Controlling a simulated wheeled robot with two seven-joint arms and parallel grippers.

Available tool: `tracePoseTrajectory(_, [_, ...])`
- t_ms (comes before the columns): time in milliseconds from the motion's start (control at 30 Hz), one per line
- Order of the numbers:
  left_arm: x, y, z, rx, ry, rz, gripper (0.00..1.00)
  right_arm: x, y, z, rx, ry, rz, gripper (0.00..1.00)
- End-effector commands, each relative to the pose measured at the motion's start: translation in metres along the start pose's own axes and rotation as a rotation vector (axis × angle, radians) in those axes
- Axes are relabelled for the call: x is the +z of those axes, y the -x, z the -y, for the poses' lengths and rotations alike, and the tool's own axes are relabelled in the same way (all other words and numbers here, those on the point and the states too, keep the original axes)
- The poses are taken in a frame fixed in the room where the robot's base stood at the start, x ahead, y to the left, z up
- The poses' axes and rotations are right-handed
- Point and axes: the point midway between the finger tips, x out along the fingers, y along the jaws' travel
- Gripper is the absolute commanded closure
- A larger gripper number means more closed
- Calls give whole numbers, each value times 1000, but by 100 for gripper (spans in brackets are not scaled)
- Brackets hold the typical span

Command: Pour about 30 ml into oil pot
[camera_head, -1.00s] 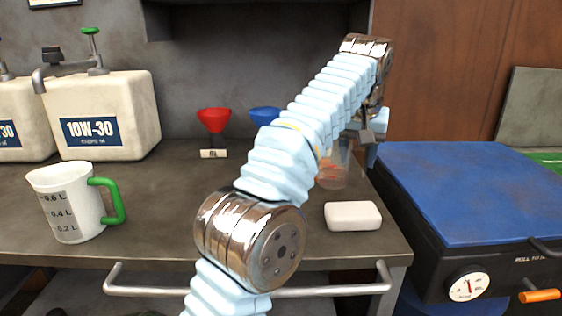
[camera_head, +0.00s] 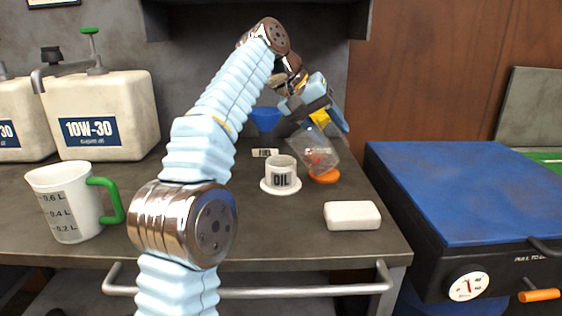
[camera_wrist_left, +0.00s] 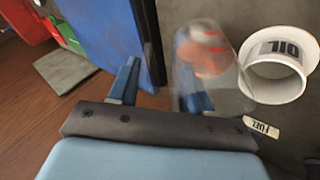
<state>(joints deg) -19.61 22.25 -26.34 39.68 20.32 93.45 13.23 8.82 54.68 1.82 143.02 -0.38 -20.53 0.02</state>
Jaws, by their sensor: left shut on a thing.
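The white oil pot (camera_head: 281,176), labelled OIL, stands upright on a round white flange on the bench. It also shows at the right of the left wrist view (camera_wrist_left: 275,82). My left gripper (camera_head: 319,118) is shut on a clear cup (camera_head: 316,150) with red marks, tilted just right of the pot. In the wrist view the clear cup (camera_wrist_left: 215,80) lies beside the pot's rim, and my left gripper's fingers (camera_wrist_left: 158,82) show at its left. Any liquid inside cannot be made out. My right gripper is out of view.
A white jug (camera_head: 65,205) with a green handle stands at left, before the 10W-30 canisters (camera_head: 130,105). A blue funnel (camera_head: 264,118) and FUEL tag (camera_head: 265,152) are behind the pot. A white block (camera_head: 352,215) lies at front right, near the blue-topped machine (camera_head: 450,190).

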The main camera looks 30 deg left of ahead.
Motion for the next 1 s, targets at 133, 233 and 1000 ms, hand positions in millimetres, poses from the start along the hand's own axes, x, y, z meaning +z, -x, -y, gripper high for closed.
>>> tracePoseTrajectory(133, [-2,9,6,90,33,-4,98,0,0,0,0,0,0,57])
tracePoseTrajectory(233, [-4,12,10,151,56,-7,98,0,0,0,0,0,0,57])
tracePoseTrajectory(1000, [-9,28,18,388,140,-16,98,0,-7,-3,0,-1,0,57])
